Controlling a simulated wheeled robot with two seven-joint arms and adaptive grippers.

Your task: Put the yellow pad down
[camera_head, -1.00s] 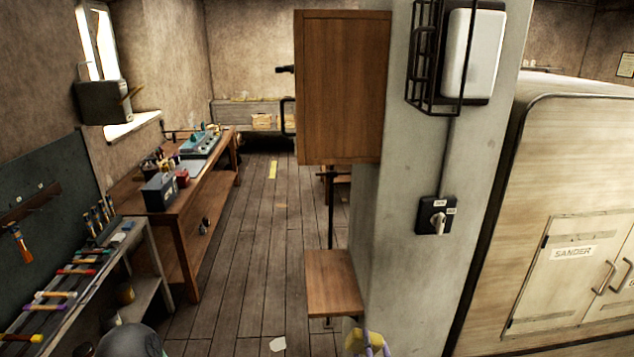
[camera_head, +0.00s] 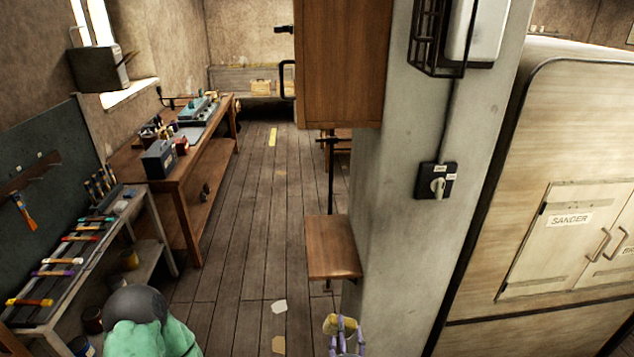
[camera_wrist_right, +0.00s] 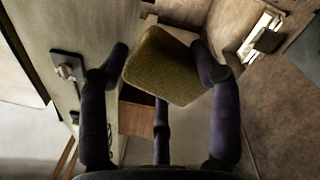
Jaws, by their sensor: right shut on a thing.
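The yellow pad (camera_head: 340,324) is a small, thick, rounded block near the bottom of the head view. My right gripper (camera_head: 345,340), with purple fingers, is shut on it and holds it in the air in front of the grey pillar. In the right wrist view the pad (camera_wrist_right: 165,68) looks olive yellow and sits tilted between the fingertips of the gripper (camera_wrist_right: 165,80). The part of the pad behind the fingers is hidden. My left gripper is not in view.
A small wooden shelf (camera_head: 333,248) stands beside the pillar (camera_head: 395,250), beyond the pad. A wooden cabinet (camera_head: 338,65) hangs above it. A switch (camera_head: 436,181) is on the pillar. Workbenches (camera_head: 185,190) line the left. The plank floor (camera_head: 240,220) between is mostly clear.

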